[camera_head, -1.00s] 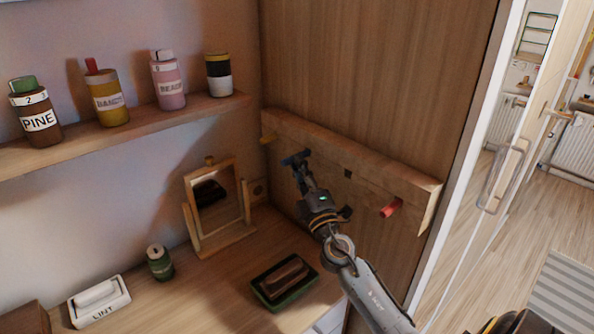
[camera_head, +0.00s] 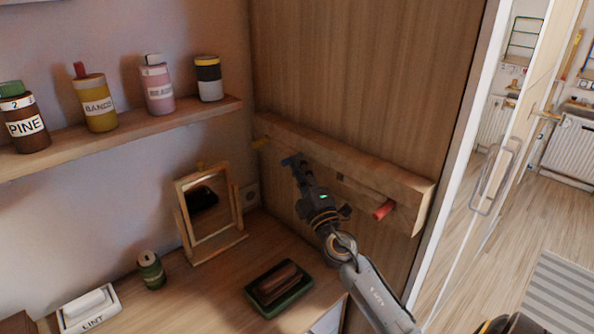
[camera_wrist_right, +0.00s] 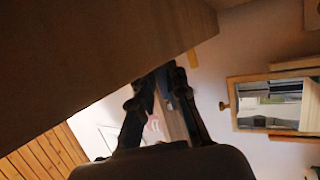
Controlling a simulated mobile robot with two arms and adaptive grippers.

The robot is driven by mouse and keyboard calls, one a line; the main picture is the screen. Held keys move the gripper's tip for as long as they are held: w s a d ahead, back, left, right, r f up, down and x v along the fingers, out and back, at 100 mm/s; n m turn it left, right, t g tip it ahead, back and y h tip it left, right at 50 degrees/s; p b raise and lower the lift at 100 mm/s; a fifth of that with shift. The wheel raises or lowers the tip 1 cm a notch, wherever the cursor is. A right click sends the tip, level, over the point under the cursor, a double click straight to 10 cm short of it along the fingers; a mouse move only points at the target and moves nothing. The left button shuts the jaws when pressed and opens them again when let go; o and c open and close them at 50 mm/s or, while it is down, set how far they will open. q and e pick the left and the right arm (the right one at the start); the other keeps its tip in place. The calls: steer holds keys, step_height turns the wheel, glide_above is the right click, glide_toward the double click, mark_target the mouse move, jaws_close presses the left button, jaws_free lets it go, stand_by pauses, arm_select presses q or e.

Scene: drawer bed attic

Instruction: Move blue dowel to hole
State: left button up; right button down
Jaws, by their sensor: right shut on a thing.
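The blue dowel (camera_head: 289,160) is in my right gripper (camera_head: 296,165), in front of the wooden rail (camera_head: 405,185) on the cabinet side. My right gripper is shut on it; the fingers hide part of it. Whether the dowel touches the rail cannot be told. A dark square hole (camera_head: 340,177) shows in the rail, to the right of my gripper. In the right wrist view, the fingers (camera_wrist_right: 160,105) have a bluish piece (camera_wrist_right: 162,85) between them, in dim light. My left gripper is not in view.
A shelf (camera_head: 150,133) holds several bottles.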

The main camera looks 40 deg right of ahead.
steer(key=shift+d, duration=0.2)
steer(key=c, duration=1.3)
jaws_free()
steer(key=shift+o, duration=0.2)
steer(key=v, duration=1.2)
